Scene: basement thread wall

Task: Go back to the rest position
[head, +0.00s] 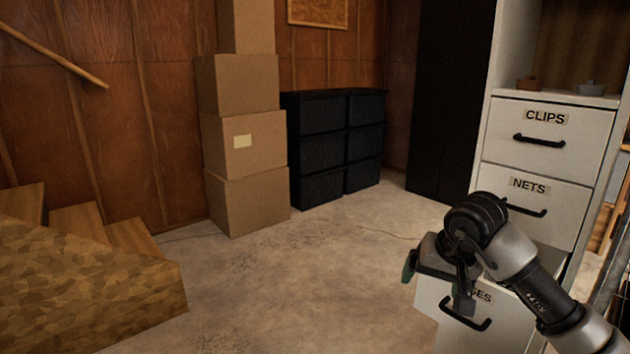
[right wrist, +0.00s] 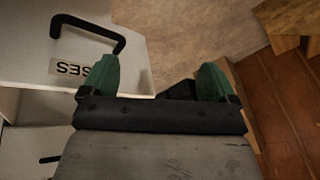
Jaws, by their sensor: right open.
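My right gripper (head: 438,266) is open and empty, at the lower right of the head view beside and in front of the lowest drawer (head: 462,318) of the white cabinet. That drawer is pulled out; its label is partly hidden by my arm and ends in "SES". In the right wrist view, the green fingers of the right gripper (right wrist: 157,80) stand apart with nothing held between them. The drawer's black handle (right wrist: 88,28) shows to their left and looks clear of the fingers. My left gripper is not in view.
Above, the CLIPS drawer (head: 543,139) and NETS drawer (head: 530,205) look closed. A stack of cardboard boxes (head: 245,145) and a black drawer unit (head: 322,145) stand at the back. Wooden stairs (head: 85,270) are at left. The middle floor (head: 290,280) is clear.

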